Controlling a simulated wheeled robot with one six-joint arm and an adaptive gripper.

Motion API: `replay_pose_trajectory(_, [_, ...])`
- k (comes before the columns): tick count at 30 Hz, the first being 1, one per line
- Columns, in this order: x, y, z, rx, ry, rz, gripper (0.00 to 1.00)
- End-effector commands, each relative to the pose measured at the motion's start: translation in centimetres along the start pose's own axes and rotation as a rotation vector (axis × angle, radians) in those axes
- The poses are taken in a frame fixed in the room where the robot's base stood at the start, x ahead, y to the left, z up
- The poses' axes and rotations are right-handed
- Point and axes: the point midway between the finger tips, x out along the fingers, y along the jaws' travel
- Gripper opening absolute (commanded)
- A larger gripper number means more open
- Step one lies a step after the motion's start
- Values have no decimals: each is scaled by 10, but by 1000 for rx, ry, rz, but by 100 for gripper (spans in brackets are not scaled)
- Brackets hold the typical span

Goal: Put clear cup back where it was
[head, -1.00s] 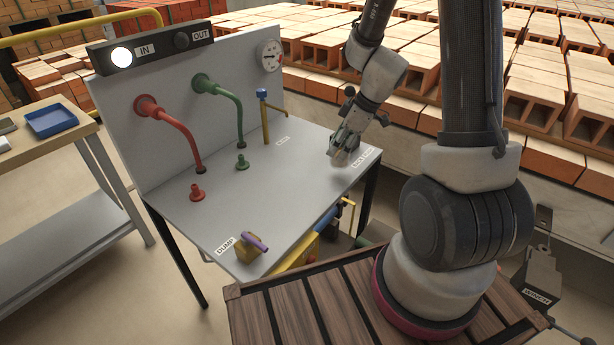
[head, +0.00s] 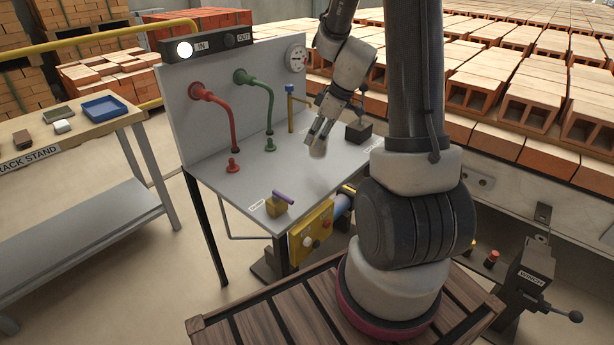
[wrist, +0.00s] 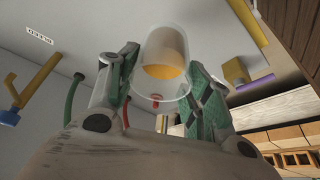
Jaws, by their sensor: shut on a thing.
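My gripper (head: 322,132) is above the right half of the grey bench top (head: 245,180). It is shut on the clear cup, with one green-padded finger on each side of it in the wrist view (wrist: 160,78). The clear cup (wrist: 162,95) is see-through and has a cream and orange fill inside. In the head view the cup (head: 317,150) is a small pale shape below the fingertips. It looks to be held off the bench, but the gap below it is hard to judge.
Red (head: 233,165) and green (head: 270,145) fittings and a yellow tap (head: 290,105) stand along the back. The purple-handled dump valve (head: 278,208) is at the front. A rack stand (head: 40,150) with a blue tray (head: 104,107) is at left.

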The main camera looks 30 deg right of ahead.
Motion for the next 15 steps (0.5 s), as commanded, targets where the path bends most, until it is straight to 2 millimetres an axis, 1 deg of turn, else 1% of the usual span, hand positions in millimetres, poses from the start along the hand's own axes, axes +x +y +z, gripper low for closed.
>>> replay_pose_trajectory(1, [11, 0, 5, 6, -3, -3, 18])
replay_pose_trajectory(3, [23, 0, 10, 5, -2, -2, 18])
replay_pose_trajectory(8, [39, 0, 16, 3, -1, 0, 18])
replay_pose_trajectory(15, [72, 0, 30, 5, -1, -2, 18])
